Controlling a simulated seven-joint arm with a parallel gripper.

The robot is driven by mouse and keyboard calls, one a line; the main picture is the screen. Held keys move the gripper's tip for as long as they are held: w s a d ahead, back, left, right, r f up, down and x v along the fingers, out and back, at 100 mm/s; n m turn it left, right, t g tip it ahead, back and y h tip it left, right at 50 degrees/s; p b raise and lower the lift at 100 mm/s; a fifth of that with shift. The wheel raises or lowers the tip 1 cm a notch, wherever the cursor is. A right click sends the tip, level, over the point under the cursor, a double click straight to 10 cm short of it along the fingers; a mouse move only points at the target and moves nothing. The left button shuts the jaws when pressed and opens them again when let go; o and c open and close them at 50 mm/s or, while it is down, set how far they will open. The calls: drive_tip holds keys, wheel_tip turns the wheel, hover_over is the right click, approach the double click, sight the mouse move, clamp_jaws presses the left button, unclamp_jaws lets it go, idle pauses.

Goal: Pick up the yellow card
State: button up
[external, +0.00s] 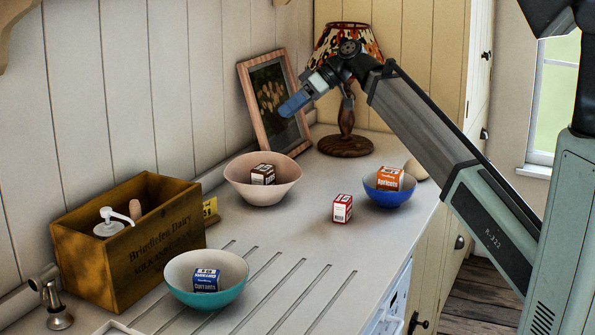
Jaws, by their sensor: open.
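The yellow card (210,209) stands on the worktop at the right end of the wooden crate, against its back right corner. It has dark print, and its left part is hidden by the crate (150,255). My gripper (298,101), with a blue fingertip, is in the air in front of the picture frame, up and to the right of the card. It is open, well apart from the card, and I see nothing held in it.
A pink bowl (240,182) with a brown box stands right of the card. A teal bowl (190,292) with a blue box is nearer. A red-white box (342,209), a blue bowl (378,197) and a lamp (345,143) stand farther right. The grooved worktop is mostly clear.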

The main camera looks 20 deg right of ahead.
drive_tip(key=s+a+r+n+g, duration=0.2)
drive_tip(key=a+n, duration=0.1)
drive_tip(key=a, duration=0.6)
drive_tip(key=a+f+n+h, duration=0.3)
drive_tip(key=a+f, duration=0.1)
drive_tip(key=f, duration=0.3)
drive_tip(key=w+a+f+n+h, duration=0.1)
drive_tip(key=a+f+n+h, duration=0.1)
drive_tip(key=a+f+n, duration=0.2)
drive_tip(key=w+a+f+n+h, duration=0.1)
drive_tip(key=a+f+n+h, duration=0.2)
drive_tip(key=f, duration=0.6)
drive_tip(key=shift+w+a+f+n+g+h, duration=0.1)
drive_tip(key=shift+a+f+n+g+h, duration=0.05)
drive_tip(key=shift+a, duration=0.45)
drive_tip(key=shift+a+f+n+g+h, duration=0.15)
drive_tip(key=shift+a, duration=0.4)
drive_tip(key=shift+s+a+f, duration=0.1)
drive_tip(key=shift+a+f, duration=0.1)
drive_tip(key=shift+f, duration=0.8)
drive_tip(key=shift+s+a+f, duration=0.15)
drive_tip(key=shift+a+f, duration=0.05)
drive_tip(key=shift+f, duration=0.8)
drive_tip(key=shift+s+a+f, duration=0.1)
drive_tip(key=shift+a+f, duration=0.1)
drive_tip(key=shift+f, duration=0.8)
drive_tip(key=shift+f, duration=0.15)
drive_tip(key=c, duration=1.1)
